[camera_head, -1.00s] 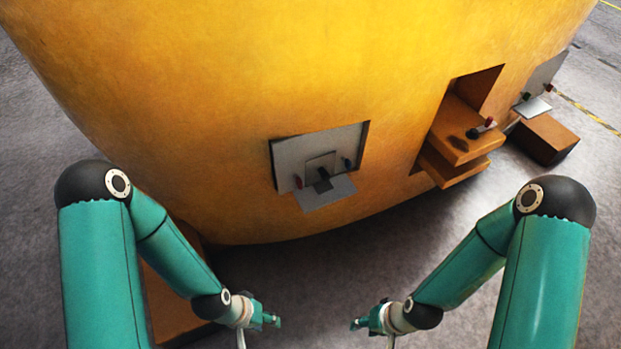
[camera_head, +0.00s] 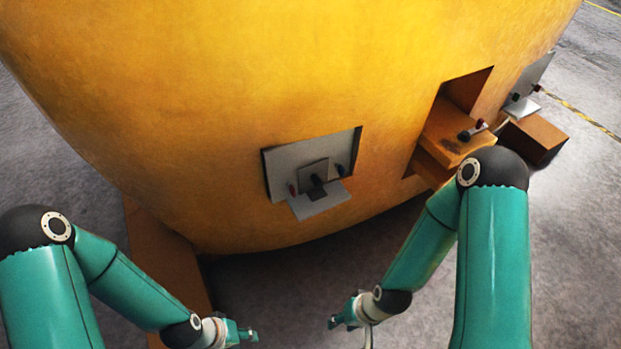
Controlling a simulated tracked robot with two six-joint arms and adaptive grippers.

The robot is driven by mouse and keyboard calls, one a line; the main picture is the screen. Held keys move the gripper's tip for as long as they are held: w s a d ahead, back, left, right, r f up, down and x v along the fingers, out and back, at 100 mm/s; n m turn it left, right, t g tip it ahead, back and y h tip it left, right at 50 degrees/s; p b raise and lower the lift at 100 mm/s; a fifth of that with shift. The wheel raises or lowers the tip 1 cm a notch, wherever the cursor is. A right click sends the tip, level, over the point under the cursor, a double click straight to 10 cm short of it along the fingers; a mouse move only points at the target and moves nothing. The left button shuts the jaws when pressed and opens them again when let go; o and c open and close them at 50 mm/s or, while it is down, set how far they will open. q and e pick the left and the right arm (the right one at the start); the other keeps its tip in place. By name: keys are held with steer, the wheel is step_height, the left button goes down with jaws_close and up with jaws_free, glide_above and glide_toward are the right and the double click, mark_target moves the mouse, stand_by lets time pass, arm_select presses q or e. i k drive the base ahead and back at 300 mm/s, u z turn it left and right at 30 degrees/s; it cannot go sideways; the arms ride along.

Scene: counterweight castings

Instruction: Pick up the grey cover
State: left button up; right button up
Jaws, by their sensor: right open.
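A grey panel (camera_head: 284,166), which looks like the grey cover, sits in a square recess in the yellow casting. A smaller grey plate (camera_head: 312,172) with a dark knob stands at its front, above a light grey ledge (camera_head: 318,202). A red knob and a blue knob flank the plate. My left gripper (camera_head: 254,335) is below and left of the panel, near the bottom edge; its jaw opening cannot be made out. My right gripper (camera_head: 332,322) is open and empty below the panel. Both are apart from it.
The large yellow casting (camera_head: 200,100) fills the upper view. An orange-brown shelf (camera_head: 452,130) with a red-tipped part juts out at right. Beyond it are another grey panel (camera_head: 533,78) and a brown block (camera_head: 535,138). A brown block (camera_head: 165,260) stands behind my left arm. Floor (camera_head: 270,285) shows between the arms.

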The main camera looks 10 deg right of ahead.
mark_target(312, 177)
steer(key=i, duration=0.95)
steer(key=z, duration=0.05)
